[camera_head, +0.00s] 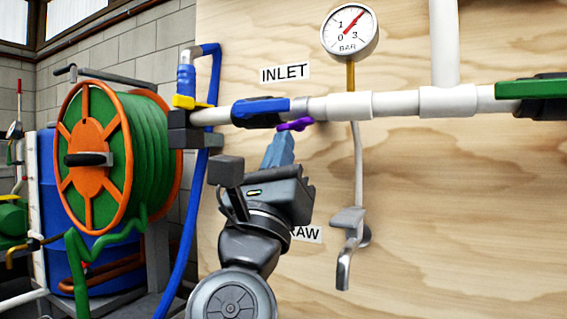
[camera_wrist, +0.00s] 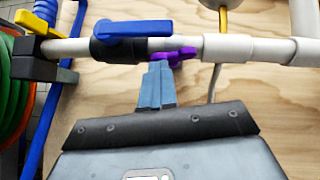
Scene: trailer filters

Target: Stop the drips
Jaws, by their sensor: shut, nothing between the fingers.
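A white pipe (camera_head: 351,106) runs across the plywood board below the INLET label (camera_head: 285,72). A blue lever handle (camera_head: 262,107) lies along the pipe on a black valve body; it also shows in the wrist view (camera_wrist: 133,28). A purple winged piece (camera_head: 295,125) sits at the pipe's underside, right of the blue handle; it shows in the wrist view (camera_wrist: 174,56). My gripper (camera_head: 284,138) is shut with nothing held, its fingertips (camera_wrist: 160,64) just below or at the purple piece. I cannot tell if they touch. No drips are visible.
A pressure gauge (camera_head: 349,31) stands above the pipe, and a tap with a spout (camera_head: 346,250) is below it. A green handle (camera_head: 531,89) lies along the pipe at right. A hose reel (camera_head: 102,160) with green hose and a blue hose (camera_head: 190,220) are at left.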

